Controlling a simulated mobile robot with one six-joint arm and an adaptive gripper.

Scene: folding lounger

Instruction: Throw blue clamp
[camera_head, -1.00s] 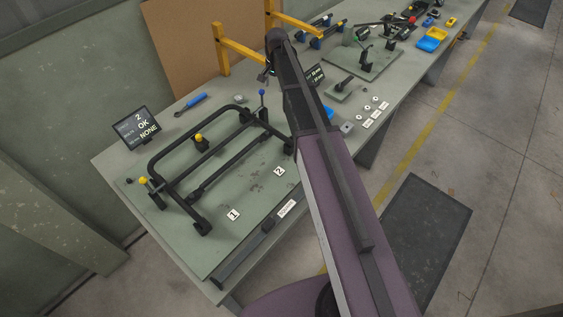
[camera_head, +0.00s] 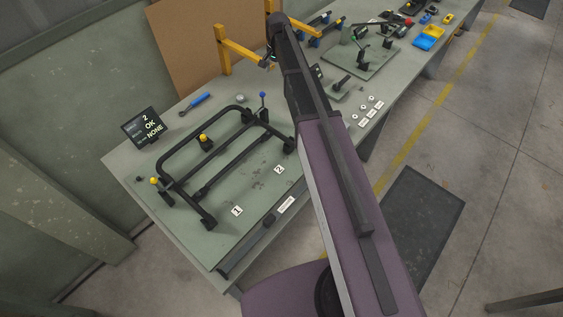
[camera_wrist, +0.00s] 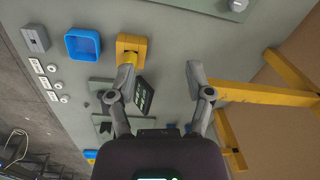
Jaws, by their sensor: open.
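The blue clamp shows in the head view as an upright lever with a blue knob (camera_head: 263,95), at the back right of the black tube frame (camera_head: 188,131) on the green fixture plate. I do not see this blue knob in the wrist view. My gripper (camera_wrist: 160,78) is open and empty in the wrist view, its two fingers spread above the bench. In the head view my arm reaches over the bench right of the blue clamp and hides most of the gripper.
Yellow-knobbed clamps (camera_head: 154,181) stand on the fixture's left. Yellow posts (camera_head: 222,48) rise behind the bench, and yellow bars (camera_wrist: 262,94) lie right of my gripper. A yellow block (camera_wrist: 131,42) and blue tray (camera_wrist: 82,44) lie left. A display (camera_head: 143,128) stands at the bench's left.

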